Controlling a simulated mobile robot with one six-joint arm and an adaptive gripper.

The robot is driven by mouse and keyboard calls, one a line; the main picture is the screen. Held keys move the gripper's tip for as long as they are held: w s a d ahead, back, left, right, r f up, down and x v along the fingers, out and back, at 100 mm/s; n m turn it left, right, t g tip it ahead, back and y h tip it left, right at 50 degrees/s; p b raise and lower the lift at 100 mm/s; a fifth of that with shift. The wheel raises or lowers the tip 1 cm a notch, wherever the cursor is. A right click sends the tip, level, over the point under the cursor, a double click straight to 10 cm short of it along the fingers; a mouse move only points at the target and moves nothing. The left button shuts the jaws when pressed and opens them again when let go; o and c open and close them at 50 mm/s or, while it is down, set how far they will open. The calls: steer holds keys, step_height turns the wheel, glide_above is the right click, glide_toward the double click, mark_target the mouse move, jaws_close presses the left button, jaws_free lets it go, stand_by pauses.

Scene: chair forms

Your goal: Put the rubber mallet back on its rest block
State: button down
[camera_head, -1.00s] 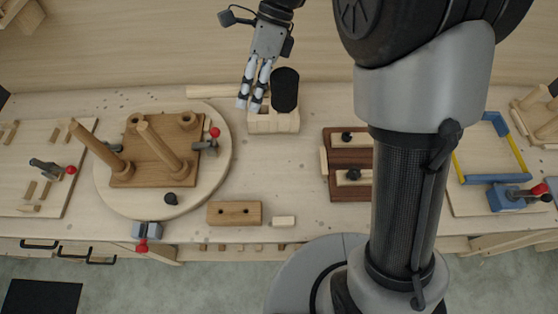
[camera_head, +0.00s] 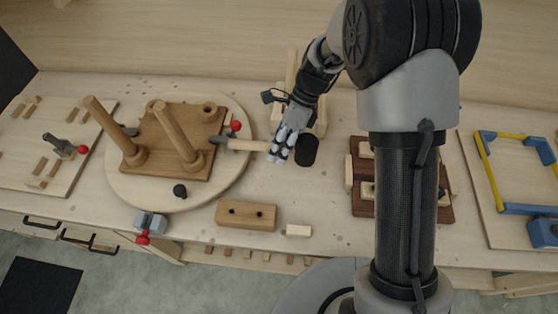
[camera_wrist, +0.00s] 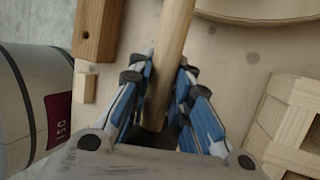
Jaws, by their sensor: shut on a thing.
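The rubber mallet has a black cylindrical head (camera_head: 306,150) and a pale wooden handle (camera_head: 243,144) pointing left. My gripper (camera_head: 281,150) is shut on the mallet's handle, close to its head. In the wrist view the handle (camera_wrist: 172,50) runs up between the fingers (camera_wrist: 160,95); the head is not clear there. The mallet lies crosswise in front of the pale rest block (camera_head: 320,126), apart from it in the picture. My wrist hides part of the block. Its stepped wood shows at right in the wrist view (camera_wrist: 290,125). The mallet's height above the bench is unclear.
A round board (camera_head: 125,190) with a brown plate and upright pegs stands left, close to the handle's end. A dark brown fixture (camera_head: 362,206) is at right.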

steer(key=shift+f+b, duration=0.7)
steer(key=shift+f, duration=1.45)
steer(key=shift+f, duration=0.25)
steer(key=c, duration=1.5)
jaws_free()
steer(key=shift+o, duration=0.2)
